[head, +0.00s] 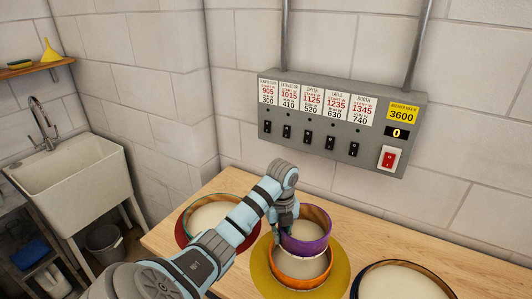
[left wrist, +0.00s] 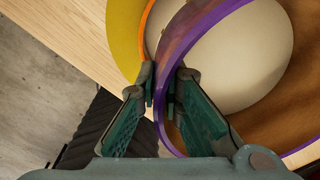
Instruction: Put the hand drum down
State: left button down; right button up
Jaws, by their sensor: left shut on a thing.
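A purple-rimmed hand drum (head: 306,247) with a pale head is in my left gripper (head: 284,230). In the left wrist view the fingers (left wrist: 163,90) are shut on the purple rim (left wrist: 187,32). In the head view this drum overlaps an orange drum (head: 300,284) that stands on a round yellow mat (head: 262,281). The purple drum appears above the orange one and towards the back wall. I cannot tell whether they touch. The orange rim (left wrist: 151,18) and yellow mat (left wrist: 121,30) also show in the left wrist view. My right gripper is not in view.
On the wooden bench (head: 165,237), another drum (head: 213,215) sits on a red mat at left, partly behind my arm. A dark-rimmed drum (head: 405,283) is at the front right. A grey switch box (head: 375,168) hangs on the wall behind. A sink (head: 72,175) stands at far left.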

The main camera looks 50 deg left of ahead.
aim_at(281, 245)
pick_arm(q)
notch_tip(281, 245, down, 4)
jog(key=shift+w+f+b, duration=0.15)
jog(key=shift+b, duration=0.4)
notch_tip(281, 245, down, 5)
jog(key=b, duration=0.5)
jog(key=shift+r, duration=0.25)
jog(key=shift+f, duration=0.25)
jog(key=shift+f, duration=0.35)
jog(key=c, duration=2)
grip_release()
jog(key=shift+r, duration=0.15)
